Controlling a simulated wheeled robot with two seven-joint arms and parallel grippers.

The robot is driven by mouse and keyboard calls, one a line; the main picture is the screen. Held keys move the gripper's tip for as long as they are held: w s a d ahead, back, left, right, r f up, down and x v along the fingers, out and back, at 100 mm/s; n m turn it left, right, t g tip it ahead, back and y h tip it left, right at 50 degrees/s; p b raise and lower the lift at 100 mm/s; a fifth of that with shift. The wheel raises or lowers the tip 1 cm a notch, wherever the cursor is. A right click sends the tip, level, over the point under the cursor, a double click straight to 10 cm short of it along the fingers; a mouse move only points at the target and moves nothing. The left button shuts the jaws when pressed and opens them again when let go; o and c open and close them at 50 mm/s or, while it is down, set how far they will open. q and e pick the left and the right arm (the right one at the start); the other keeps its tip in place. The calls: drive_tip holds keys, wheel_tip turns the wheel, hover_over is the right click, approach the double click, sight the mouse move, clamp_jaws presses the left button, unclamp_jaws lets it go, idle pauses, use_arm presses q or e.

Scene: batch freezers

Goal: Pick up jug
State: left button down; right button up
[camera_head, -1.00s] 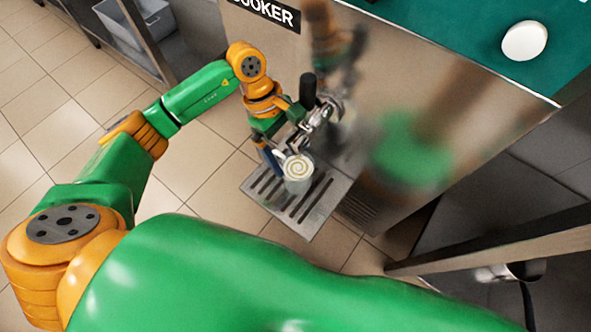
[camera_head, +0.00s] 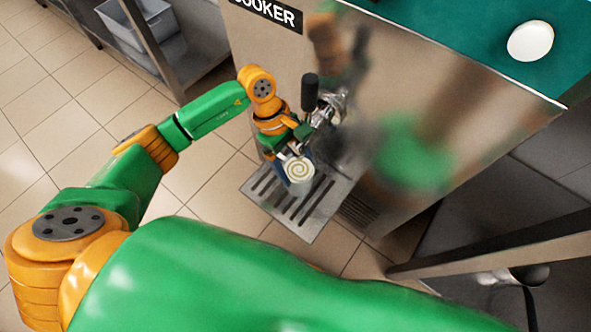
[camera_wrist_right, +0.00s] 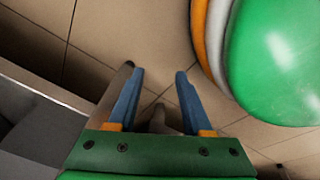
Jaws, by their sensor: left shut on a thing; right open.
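The jug (camera_head: 299,174) is a small light grey vessel with a cream swirl in its top. It stands upright at the slotted metal drip tray (camera_head: 310,232), below the dispensing spout; whether it touches the tray is hard to tell. My left gripper (camera_head: 287,157) is shut on the jug at its far-left side, where the handle is. The fingers and handle are partly hidden there. My right gripper shows in the right wrist view (camera_wrist_right: 159,74), open and empty above the tiled floor.
The steel machine (camera_head: 450,110) with a teal top (camera_head: 450,25) and a black-handled tap (camera_head: 310,92) stands close behind the jug. A steel shelf with a grey bin (camera_head: 140,25) is at the upper left. A metal table edge (camera_head: 490,253) lies at the lower right. Tiled floor is open at left.

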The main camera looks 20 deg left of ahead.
sight(284, 157)
use_arm(q)
drive_tip(key=shift+r, duration=0.3)
drive_tip(key=a, duration=0.2)
drive_tip(key=w+a, duration=0.1)
drive_tip(key=shift+w+r+b, duration=0.1)
drive_tip(key=shift+r+b, duration=0.2)
drive_tip(key=shift+r, duration=0.1)
drive_tip(key=w+a+b, duration=0.1)
drive_tip(key=w+a, duration=0.1)
drive_tip(key=a, duration=0.5)
drive_tip(key=w+a+b, duration=0.2)
drive_tip(key=w+a, duration=0.1)
drive_tip(key=a, duration=0.4)
use_arm(e)
drive_tip(key=shift+w+a+f, duration=0.4)
drive_tip(key=shift+w+a, duration=0.4)
drive_tip(key=shift+w, duration=0.1)
drive_tip(key=shift+w+a+f, duration=0.4)
drive_tip(key=shift+w+a, duration=0.35)
drive_tip(key=shift+w, duration=0.1)
